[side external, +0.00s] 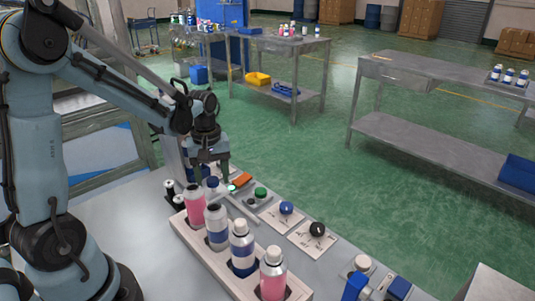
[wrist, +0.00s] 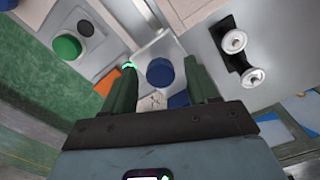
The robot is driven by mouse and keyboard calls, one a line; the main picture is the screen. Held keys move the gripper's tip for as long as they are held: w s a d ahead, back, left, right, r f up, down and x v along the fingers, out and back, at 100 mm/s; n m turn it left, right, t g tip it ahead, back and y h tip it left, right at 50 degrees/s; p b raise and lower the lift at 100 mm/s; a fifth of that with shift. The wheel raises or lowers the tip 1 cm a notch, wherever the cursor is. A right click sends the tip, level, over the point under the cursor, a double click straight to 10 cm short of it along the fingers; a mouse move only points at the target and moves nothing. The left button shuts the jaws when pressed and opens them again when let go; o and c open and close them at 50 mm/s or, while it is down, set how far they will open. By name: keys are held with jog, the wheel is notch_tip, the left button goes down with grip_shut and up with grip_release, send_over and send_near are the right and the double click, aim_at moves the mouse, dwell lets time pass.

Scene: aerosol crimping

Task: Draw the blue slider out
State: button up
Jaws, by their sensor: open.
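A round blue knob (wrist: 160,72) shows on a pale grey plate in the wrist view, framed by the two fingers of my gripper (wrist: 163,70). In the side external view this knob (side external: 212,182) sits just below my gripper (side external: 208,170). The fingers are apart with nothing held between them. I cannot tell whether they reach down around the knob or stay above it. Another blue piece (wrist: 178,100) shows lower between the fingers, partly hidden by one. I cannot tell for certain which blue part is the slider.
An orange piece (side external: 241,180) and green knob (side external: 261,192) lie close by. Two white spools (wrist: 240,58) stand on a black base. A tray (side external: 215,270) holds several bottles in front. Plates with a blue knob (side external: 286,208) and black knob (side external: 317,229) lie to the right.

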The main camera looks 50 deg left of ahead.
jog(key=shift+c, duration=0.2)
grip_shut()
jog(key=d, duration=1.2)
jog(key=shift+w+d, duration=0.1)
jog(key=shift+d, duration=0.2)
jog(key=shift+o, duration=0.2)
grip_release()
jog(key=shift+r, duration=0.1)
notch_tip(320, 180, up, 12)
dwell(0.5)
